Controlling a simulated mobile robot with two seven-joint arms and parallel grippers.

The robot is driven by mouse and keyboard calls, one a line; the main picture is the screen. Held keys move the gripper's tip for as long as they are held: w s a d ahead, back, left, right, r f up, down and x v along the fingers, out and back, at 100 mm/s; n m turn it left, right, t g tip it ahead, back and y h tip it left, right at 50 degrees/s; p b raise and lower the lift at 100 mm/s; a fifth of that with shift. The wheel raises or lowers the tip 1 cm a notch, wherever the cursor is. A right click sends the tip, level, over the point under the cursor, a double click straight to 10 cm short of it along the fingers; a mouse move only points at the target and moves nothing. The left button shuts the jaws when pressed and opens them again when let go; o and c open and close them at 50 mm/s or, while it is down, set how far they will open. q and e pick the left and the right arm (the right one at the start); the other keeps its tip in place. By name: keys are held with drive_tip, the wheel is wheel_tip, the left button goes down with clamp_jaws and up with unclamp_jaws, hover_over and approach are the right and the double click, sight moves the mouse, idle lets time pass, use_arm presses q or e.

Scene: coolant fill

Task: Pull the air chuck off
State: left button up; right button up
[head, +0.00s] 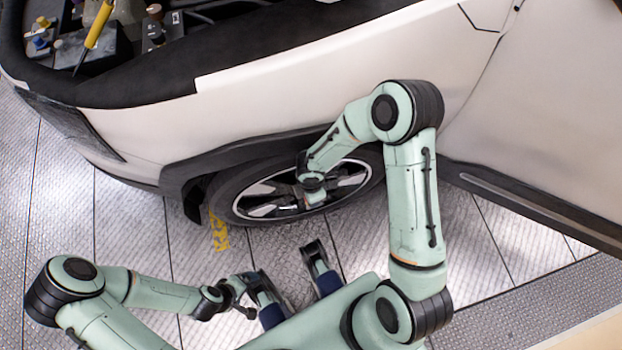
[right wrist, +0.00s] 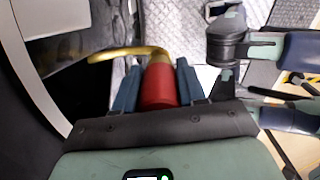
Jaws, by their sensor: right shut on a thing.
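The air chuck (right wrist: 158,85) has a red body and a curved brass stem. My right gripper (right wrist: 159,74) is shut on the red body, with one blue finger on each side. The brass stem bends left toward the dark wheel; whether its end sits on the valve cannot be told. In the head view my right gripper (head: 313,196) is at the front wheel (head: 262,187), over the spokes, and its fingers and the chuck are hardly visible there. My left gripper (head: 238,292) is low over the floor, away from the wheel, and its finger opening is unclear.
The white car body (head: 300,80) and the dark wheel arch (head: 195,170) lie close above the wheel. The engine bay (head: 110,40) is open, with a yellow-handled tool (head: 98,25) in it. A yellow floor marking (head: 218,232) lies beside the tyre. The metal floor (head: 130,230) is clear.

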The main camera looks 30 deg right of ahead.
drive_tip(key=shift+r+p, duration=1.4)
drive_tip(key=shift+r, duration=0.55)
